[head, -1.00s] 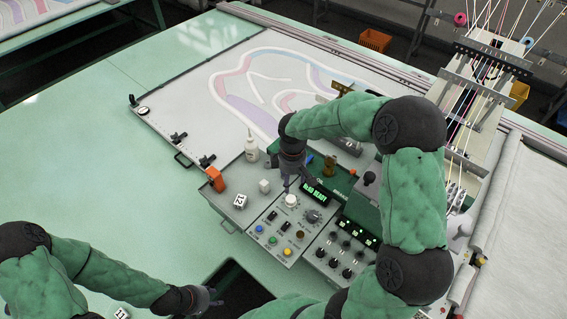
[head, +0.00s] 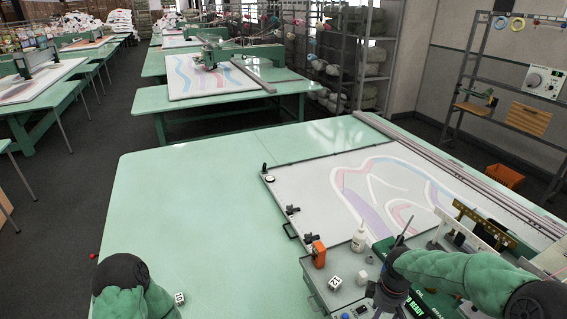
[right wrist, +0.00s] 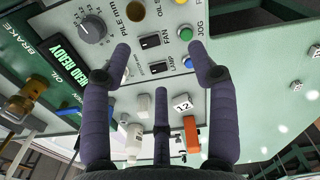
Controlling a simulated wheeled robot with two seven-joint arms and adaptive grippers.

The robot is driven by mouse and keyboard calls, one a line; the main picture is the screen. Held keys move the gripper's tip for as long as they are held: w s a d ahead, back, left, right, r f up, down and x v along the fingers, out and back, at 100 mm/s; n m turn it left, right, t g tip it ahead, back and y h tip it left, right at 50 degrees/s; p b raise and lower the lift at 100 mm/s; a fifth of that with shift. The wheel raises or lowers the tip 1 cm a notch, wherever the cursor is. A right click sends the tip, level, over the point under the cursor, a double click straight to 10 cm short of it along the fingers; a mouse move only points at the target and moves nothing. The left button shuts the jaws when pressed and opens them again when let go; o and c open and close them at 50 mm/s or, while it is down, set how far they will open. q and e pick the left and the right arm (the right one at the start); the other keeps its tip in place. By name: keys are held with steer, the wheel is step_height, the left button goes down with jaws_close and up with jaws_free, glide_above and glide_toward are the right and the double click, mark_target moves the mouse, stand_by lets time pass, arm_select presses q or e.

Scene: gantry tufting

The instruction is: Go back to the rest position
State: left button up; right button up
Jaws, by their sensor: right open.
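My right arm (head: 455,272) reaches in from the lower right in the head view. My right gripper (head: 384,303) points down over the control panel and is partly cut off by the bottom edge. In the right wrist view the dark fingers of the right gripper (right wrist: 160,65) are spread apart with nothing between them. Below them is the control panel (right wrist: 118,75), with a dial (right wrist: 91,25), a fan switch (right wrist: 150,40) and a green button (right wrist: 185,34). Of my left arm only a part (head: 125,282) shows at the lower left; its gripper is out of frame.
Near the panel stand a white bottle (head: 359,239), an orange block (head: 318,253) and a numbered cube (head: 335,282). A framed patterned cloth (head: 350,165) lies behind. Another cube (head: 180,297) lies on the green table (head: 210,220), whose left part is mostly clear.

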steer(key=s+a+f+m+y, duration=0.35)
steer(key=s+a+f, duration=0.25)
steer(key=a+f, duration=0.65)
steer(key=s+a+f+m, duration=0.65)
steer(key=s+f, duration=0.25)
steer(key=s, duration=0.2)
arm_select(q)
step_height(320, 180, down, 23)
steer(key=b, duration=2.2)
steer(key=shift+s+a+r+b, duration=0.2)
steer(key=shift+s+a+b, duration=0.05)
steer(key=shift+s+b, duration=0.1)
arm_select(e)
step_height(320, 180, down, 23)
steer(key=shift+s+d+m, duration=0.2)
steer(key=shift+s+m, duration=0.1)
steer(key=shift+s, duration=0.1)
arm_select(q)
steer(key=shift+r, duration=0.1)
arm_select(e)
steer(key=shift+r+y, duration=0.1)
steer(key=shift+y, duration=0.15)
